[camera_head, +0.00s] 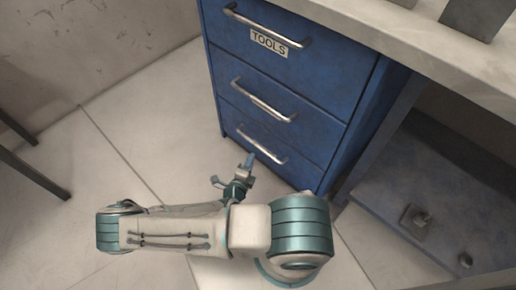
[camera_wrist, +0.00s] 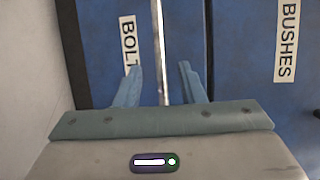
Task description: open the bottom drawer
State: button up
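The blue cabinet (camera_head: 285,80) has three stacked drawers with metal bar handles. The bottom drawer (camera_head: 240,122) looks shut, with its handle (camera_head: 262,145) across the front. My gripper (camera_head: 233,171) is low in front of that drawer. In the wrist view my gripper (camera_wrist: 160,66) is open, one finger on each side of the bottom drawer's handle (camera_wrist: 158,40), with visible gaps to both. How deep the bar sits between the fingers is hard to tell. The bottom drawer's label (camera_wrist: 129,42) reads "BOLT", partly hidden by a finger.
The middle drawer, labelled "BUSHES" (camera_wrist: 287,40), and the top drawer, labelled "TOOLS" (camera_head: 269,43), look shut. A pale worktop (camera_head: 400,35) overhangs the cabinet. A low blue shelf (camera_head: 400,170) with small metal parts is at right. The floor (camera_head: 150,150) left of the cabinet is clear.

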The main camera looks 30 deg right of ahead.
aim_at(258, 148)
jog(key=shift+b+x, duration=1.25)
jog(key=shift+x, duration=3.5)
jog(key=shift+f, duration=0.1)
jog(key=shift+s, duration=0.1)
grip_shut()
